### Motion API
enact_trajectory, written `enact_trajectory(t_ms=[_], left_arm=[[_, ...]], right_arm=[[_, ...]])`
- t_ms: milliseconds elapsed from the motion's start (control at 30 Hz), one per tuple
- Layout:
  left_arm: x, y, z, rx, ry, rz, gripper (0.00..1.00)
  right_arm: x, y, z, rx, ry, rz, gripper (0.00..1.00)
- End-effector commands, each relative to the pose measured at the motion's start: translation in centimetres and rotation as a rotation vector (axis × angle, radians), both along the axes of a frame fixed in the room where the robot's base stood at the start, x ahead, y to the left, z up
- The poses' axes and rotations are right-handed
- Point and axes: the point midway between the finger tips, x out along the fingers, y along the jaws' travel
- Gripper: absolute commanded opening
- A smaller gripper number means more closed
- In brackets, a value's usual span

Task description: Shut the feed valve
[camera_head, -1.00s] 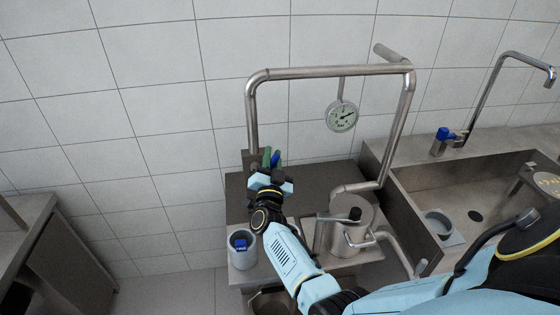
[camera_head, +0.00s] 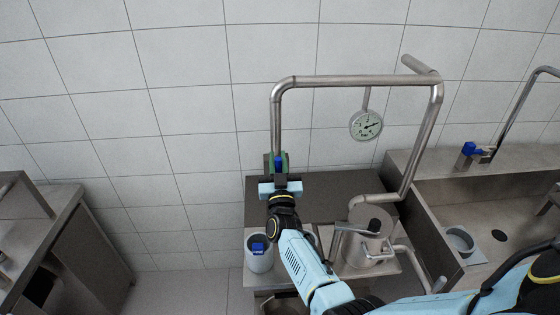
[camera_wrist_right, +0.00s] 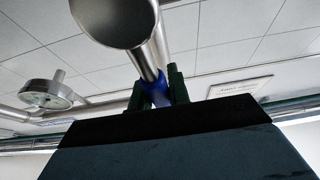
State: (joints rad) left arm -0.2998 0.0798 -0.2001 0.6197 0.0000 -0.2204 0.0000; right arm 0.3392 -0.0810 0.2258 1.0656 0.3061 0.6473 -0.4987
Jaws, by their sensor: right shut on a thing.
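The feed valve's blue handle (camera_head: 279,161) sits low on the left upright of the steel pipe (camera_head: 277,115). My right gripper (camera_head: 279,158) is at the valve, with its green fingers on either side of the handle and shut on it. In the right wrist view the blue handle (camera_wrist_right: 157,92) shows between the two dark green fingers (camera_wrist_right: 160,88), in front of the pipe. The valve body is mostly hidden by my gripper, and I cannot tell how far the handle is turned. My left gripper is not in view.
A pressure gauge (camera_head: 366,125) hangs from the pipe. The steel separator (camera_head: 370,225) stands right of my right forearm. A blue-handled tap (camera_head: 467,156) stands by the sink at the right.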

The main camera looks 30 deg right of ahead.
Motion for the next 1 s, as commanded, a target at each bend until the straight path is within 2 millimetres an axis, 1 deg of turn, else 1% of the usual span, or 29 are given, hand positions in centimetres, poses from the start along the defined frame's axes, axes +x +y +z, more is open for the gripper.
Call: enact_trajectory(t_ms=[367, 400, 533, 867, 967, 1000], left_arm=[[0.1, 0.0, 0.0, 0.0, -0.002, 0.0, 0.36], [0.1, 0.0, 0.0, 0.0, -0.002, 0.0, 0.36], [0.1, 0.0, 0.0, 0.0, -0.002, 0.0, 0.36], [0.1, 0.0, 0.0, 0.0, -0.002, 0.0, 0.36], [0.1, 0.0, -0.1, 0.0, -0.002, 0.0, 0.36], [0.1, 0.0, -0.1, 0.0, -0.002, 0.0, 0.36]], right_arm=[[0.1, 0.1, -0.1, -0.01, 0.007, 0.0, 0.0], [0.0, 0.1, -0.1, -0.01, 0.007, 0.0, 0.22], [0.0, 0.1, -0.1, -0.008, 0.006, 0.0, 0.39], [-0.2, 0.2, -0.2, -0.006, 0.005, 0.0, 0.4], [-0.9, 0.6, -0.6, -0.005, 0.005, 0.0, 0.4], [-1.5, 0.8, -0.9, -0.006, 0.006, 0.001, 0.4]])
